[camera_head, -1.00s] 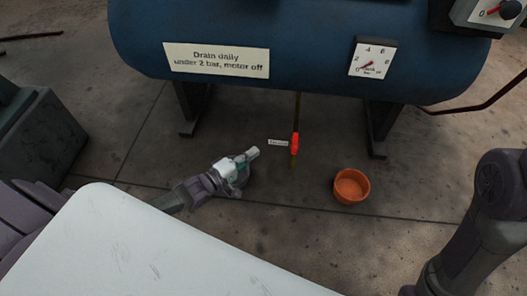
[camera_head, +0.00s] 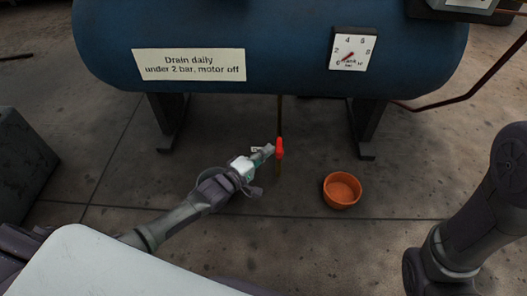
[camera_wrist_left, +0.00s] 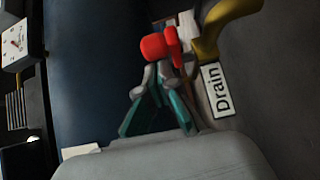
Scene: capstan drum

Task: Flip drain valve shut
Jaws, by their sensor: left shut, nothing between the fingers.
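The drain valve's red handle (camera_head: 279,148) is on a thin pipe under the blue tank (camera_head: 270,45). It also shows in the left wrist view (camera_wrist_left: 158,46), just beyond my fingertips. The handle looks roughly upright along the pipe in the head view. My left gripper (camera_head: 268,150) is shut and empty, its tips close beside the handle on its left. In the left wrist view my left gripper (camera_wrist_left: 158,74) has its tips at the handle; I cannot tell whether they touch. A "Drain" tag (camera_wrist_left: 217,90) is beside the valve, mostly hidden in the head view.
An orange bowl (camera_head: 342,190) stands on the floor right of the valve. Tank legs (camera_head: 364,130) stand on both sides. A pressure gauge (camera_head: 353,49) and a "Drain daily" sign (camera_head: 189,64) are on the tank. A dark block (camera_head: 22,160) is at the left.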

